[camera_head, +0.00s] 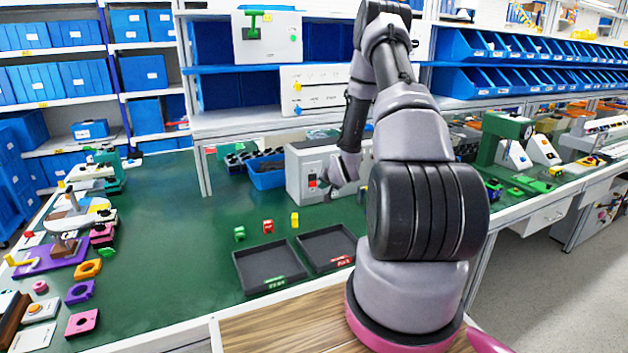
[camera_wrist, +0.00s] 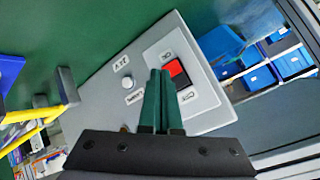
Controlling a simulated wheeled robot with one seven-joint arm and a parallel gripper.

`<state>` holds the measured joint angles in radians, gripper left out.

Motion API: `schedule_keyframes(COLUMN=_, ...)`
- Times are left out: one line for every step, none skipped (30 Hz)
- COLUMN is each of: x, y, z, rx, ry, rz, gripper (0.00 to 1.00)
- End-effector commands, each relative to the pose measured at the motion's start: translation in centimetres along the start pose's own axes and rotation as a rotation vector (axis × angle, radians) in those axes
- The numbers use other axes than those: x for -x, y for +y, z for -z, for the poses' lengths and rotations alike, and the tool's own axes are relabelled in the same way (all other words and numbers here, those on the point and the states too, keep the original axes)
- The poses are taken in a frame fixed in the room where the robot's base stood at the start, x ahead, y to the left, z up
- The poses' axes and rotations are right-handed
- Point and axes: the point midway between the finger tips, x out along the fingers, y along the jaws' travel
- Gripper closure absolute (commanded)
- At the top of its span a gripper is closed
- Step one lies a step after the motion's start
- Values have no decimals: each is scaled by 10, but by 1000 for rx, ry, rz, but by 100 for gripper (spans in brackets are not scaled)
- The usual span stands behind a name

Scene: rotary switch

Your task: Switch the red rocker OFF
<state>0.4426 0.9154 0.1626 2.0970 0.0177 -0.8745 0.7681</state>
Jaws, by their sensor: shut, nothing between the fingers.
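The red rocker (camera_wrist: 174,68) sits in a dark frame on a light grey control box, with small labels above and below it. In the head view the rocker (camera_head: 312,176) shows on the front of the grey box (camera_head: 301,163) at the back of the green bench. My gripper (camera_wrist: 160,74) is shut and empty. In the wrist view its dark green fingers lie just left of the rocker and overlap its edge; I cannot tell whether they touch it. The rocker's tilt is too small to tell. In the head view my arm partly hides the box.
A white round knob (camera_wrist: 127,84) sits on the same panel. A blue bin (camera_head: 268,176) stands left of the box. Two black trays (camera_head: 240,275) and several small coloured blocks lie in front.

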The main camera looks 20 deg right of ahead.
Motion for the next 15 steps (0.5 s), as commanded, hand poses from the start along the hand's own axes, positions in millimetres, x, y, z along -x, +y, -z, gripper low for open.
schedule_keyframes(x=4, y=3, z=-3, rx=-1, ry=0, rz=-1, gripper=100)
schedule_keyframes(x=6, y=5, z=-4, rx=-1, ry=0, rz=-1, gripper=100)
schedule_keyframes(x=8, y=7, z=-6, rx=-1, ry=-1, rz=-1, gripper=100)
schedule_keyframes(x=10, y=8, z=-8, rx=0, ry=-1, rz=0, gripper=100)
schedule_keyframes(x=12, y=9, z=-9, rx=0, ry=0, rz=0, gripper=100)
schedule_keyframes(x=14, y=10, z=-10, rx=0, ry=0, rz=0, gripper=100)
schedule_keyframes(x=15, y=11, z=-11, rx=0, ry=0, rz=0, gripper=100)
schedule_keyframes(x=16, y=11, z=-11, rx=0, ry=-1, rz=0, gripper=100)
schedule_keyframes(x=16, y=12, z=-12, rx=0, ry=-1, rz=0, gripper=100)
schedule_keyframes(x=16, y=12, z=-12, rx=0, ry=0, rz=1, gripper=100)
schedule_keyframes(x=17, y=12, z=-12, rx=0, ry=0, rz=1, gripper=100)
schedule_keyframes(x=17, y=12, z=-12, rx=1, ry=0, rz=1, gripper=100)
schedule_keyframes(x=17, y=12, z=-12, rx=1, ry=0, rz=1, gripper=100)
schedule_keyframes(x=16, y=12, z=-12, rx=1, ry=0, rz=1, gripper=100)
schedule_keyframes(x=16, y=12, z=-12, rx=1, ry=0, rz=1, gripper=100)
